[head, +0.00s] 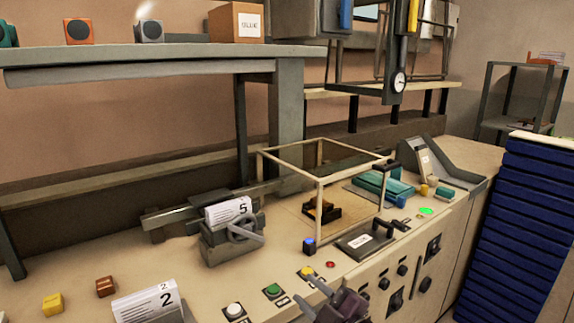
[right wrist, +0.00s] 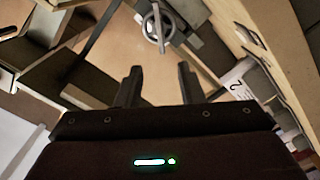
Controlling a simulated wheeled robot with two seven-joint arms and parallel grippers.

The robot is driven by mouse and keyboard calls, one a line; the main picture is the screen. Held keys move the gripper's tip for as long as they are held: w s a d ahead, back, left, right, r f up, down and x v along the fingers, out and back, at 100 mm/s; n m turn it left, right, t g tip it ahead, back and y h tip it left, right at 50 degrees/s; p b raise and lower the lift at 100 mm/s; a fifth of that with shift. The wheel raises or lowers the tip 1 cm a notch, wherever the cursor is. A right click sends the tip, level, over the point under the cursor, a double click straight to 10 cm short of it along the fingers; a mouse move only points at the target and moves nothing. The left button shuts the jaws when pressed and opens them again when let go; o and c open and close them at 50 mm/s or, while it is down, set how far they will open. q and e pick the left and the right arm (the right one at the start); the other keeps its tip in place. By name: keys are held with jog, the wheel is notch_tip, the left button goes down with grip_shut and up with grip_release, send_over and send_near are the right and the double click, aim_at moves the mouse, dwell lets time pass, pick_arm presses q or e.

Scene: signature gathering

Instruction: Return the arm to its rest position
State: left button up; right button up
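My right gripper (head: 335,291) shows at the bottom edge of the head view, in front of the bench's front edge and the row of buttons. In the right wrist view its two fingers (right wrist: 160,75) stand apart with nothing between them, so it is open and empty. A metal vise-like device with a handle (right wrist: 157,27) lies beyond the fingertips there, apart from them. My left gripper is not in view.
The bench holds a device with a card marked 5 (head: 228,212), a card marked 2 (head: 148,305), an open frame box (head: 320,200), coloured buttons (head: 272,291) and small cubes (head: 53,304). Blue stacked trays (head: 520,220) stand at the right. A shelf (head: 150,62) spans the upper left.

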jog(key=w+d+f+m+g+h, duration=0.1)
jog(key=d+f+m+h, duration=0.3)
jog(key=f, duration=0.8)
jog(key=d+f+m+g+h, duration=0.15)
jog(key=d+f, duration=0.35)
jog(key=f, duration=0.7)
jog(key=s+d+f+m+g+h, duration=0.1)
jog(key=s+d+f+m, duration=0.2)
jog(key=f, duration=0.5)
jog(key=s+d+f+m+g+h, duration=0.15)
jog(key=s+f, duration=0.25)
jog(key=f, duration=0.5)
jog(key=s+d+f+m+g+h, duration=0.1)
jog(key=s+f+g, duration=0.2)
jog(key=s+f, duration=0.5)
jog(key=s+d+f+m+g, duration=0.1)
jog(key=s+f, duration=0.7)
jog(key=s, duration=1)
jog(key=s+d+f+m+g+h, duration=0.1)
jog(key=s+d+f+m+g, duration=0.1)
jog(key=s+f, duration=0.6)
jog(key=s+d+g, duration=0.1)
jog(key=s+g, duration=0.1)
jog(key=s, duration=0.4)
jog(key=shift+g+h, duration=0.3)
